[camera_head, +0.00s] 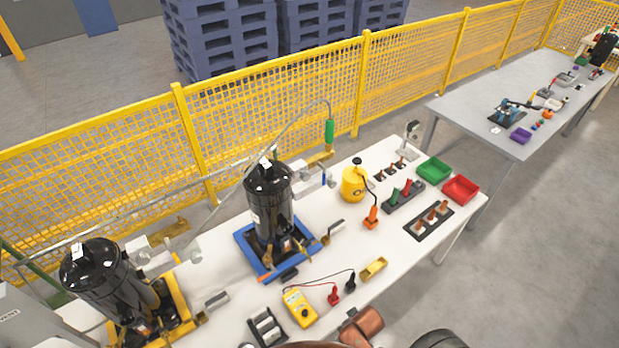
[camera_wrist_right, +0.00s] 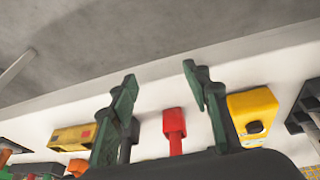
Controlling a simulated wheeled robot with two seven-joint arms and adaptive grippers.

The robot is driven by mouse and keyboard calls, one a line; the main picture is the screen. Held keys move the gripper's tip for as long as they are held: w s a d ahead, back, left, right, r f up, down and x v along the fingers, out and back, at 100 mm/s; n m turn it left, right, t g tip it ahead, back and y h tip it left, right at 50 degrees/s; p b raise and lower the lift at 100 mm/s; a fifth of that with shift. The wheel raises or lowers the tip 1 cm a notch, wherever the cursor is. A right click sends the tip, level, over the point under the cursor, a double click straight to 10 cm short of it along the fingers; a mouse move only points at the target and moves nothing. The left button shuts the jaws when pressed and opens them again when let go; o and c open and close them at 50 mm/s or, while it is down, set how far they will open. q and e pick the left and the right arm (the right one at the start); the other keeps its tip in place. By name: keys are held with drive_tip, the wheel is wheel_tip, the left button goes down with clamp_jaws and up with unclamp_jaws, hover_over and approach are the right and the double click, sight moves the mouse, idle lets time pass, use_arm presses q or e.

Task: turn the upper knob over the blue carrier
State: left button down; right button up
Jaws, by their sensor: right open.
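In the head view the blue carrier (camera_head: 252,251) sits on the white table and holds an upright black compressor (camera_head: 270,205). Brass and grey fittings stand behind the compressor's right side, with a small blue handle (camera_head: 324,179) among them. I cannot tell for sure which part is the upper knob. A lower brass fitting (camera_head: 325,240) is at the carrier's right. My right gripper (camera_wrist_right: 160,75) shows in the right wrist view, open and empty, with green fingers above the table, apart from the carrier. My left gripper is not in view.
A yellow carrier (camera_head: 178,300) with another black compressor stands at left. A yellow meter (camera_head: 300,307) with leads lies in front. A red probe (camera_wrist_right: 174,130) shows between my right fingers. A hose with a green grip (camera_head: 329,132) arches behind. Red (camera_head: 461,189) and green trays stand at right.

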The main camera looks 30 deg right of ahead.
drive_tip(key=w+d+r+m+t+h, duration=0.1)
drive_tip(key=w+d+r, duration=0.2)
drive_tip(key=w+r, duration=0.1)
drive_tip(key=w+d+r+m+t+h+p, duration=0.1)
drive_tip(key=w+d+r+t, duration=0.1)
drive_tip(key=w+d+r, duration=0.1)
drive_tip(key=w+d+r+m+t+h, duration=0.1)
drive_tip(key=w+d+r, duration=0.3)
drive_tip(key=w+r, duration=0.1)
drive_tip(key=shift+w+r+t, duration=0.35)
drive_tip(key=shift+w+t, duration=0.05)
drive_tip(key=w+d+r+m+t+h, duration=0.1)
drive_tip(key=w+d+r+t, duration=0.15)
drive_tip(key=w+r, duration=0.3)
drive_tip(key=n+t+y+p, duration=0.2)
drive_tip(key=t+y, duration=0.4)
drive_tip(key=t, duration=0.1)
approach(307, 178)
drive_tip(key=shift+y, duration=0.3)
drive_tip(key=w, duration=0.8)
drive_tip(key=shift+w+a+f, duration=0.1)
drive_tip(key=shift+w+a, duration=0.15)
drive_tip(key=shift+w, duration=0.1)
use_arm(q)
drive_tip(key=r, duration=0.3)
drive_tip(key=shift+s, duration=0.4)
use_arm(e)
drive_tip(key=c, duration=1.2)
